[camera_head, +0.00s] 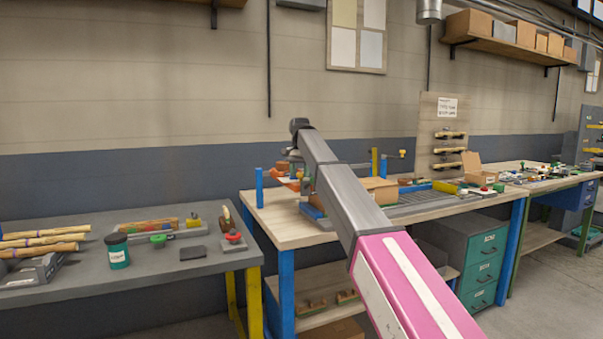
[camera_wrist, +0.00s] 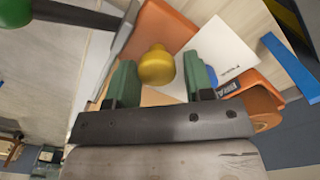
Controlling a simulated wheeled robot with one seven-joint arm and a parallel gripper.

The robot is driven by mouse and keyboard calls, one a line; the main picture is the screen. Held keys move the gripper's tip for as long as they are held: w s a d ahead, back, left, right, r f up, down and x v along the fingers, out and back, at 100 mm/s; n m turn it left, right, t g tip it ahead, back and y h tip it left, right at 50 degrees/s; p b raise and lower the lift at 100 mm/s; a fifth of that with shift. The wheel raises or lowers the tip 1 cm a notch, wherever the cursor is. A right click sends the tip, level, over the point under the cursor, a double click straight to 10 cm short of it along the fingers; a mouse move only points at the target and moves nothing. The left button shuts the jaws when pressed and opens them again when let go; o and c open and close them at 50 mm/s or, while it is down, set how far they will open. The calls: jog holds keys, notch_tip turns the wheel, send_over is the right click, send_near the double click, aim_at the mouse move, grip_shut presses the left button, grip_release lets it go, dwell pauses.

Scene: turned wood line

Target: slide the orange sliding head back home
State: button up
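The orange sliding head (camera_head: 287,183) shows partly on the wooden bench in the head view, left of my arm, which hides much of it. In the wrist view its orange body (camera_wrist: 166,27) fills the middle, with a white labelled plate (camera_wrist: 222,55) on it. A yellow knob (camera_wrist: 157,66) stands out from it. My gripper (camera_wrist: 159,68) has its two green fingers apart, one on each side of the knob in the picture. A gap shows between the knob and the right finger; I cannot tell whether the left finger touches it.
A grey bar and green round knob (camera_wrist: 15,12) lie at the wrist view's upper left. A blue post (camera_head: 259,187) stands at the wooden bench's (camera_head: 282,227) left corner. A cardboard box (camera_head: 379,190) is right of my arm. A grey table (camera_head: 160,262) with tools stands left.

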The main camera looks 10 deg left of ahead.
jog(key=shift+o, duration=0.9)
jog(key=shift+s+a, duration=0.1)
jog(key=shift+a, duration=0.05)
jog(key=shift+r, duration=0.1)
jog(key=shift+r, duration=0.7)
notch_tip(320, 180, up, 9)
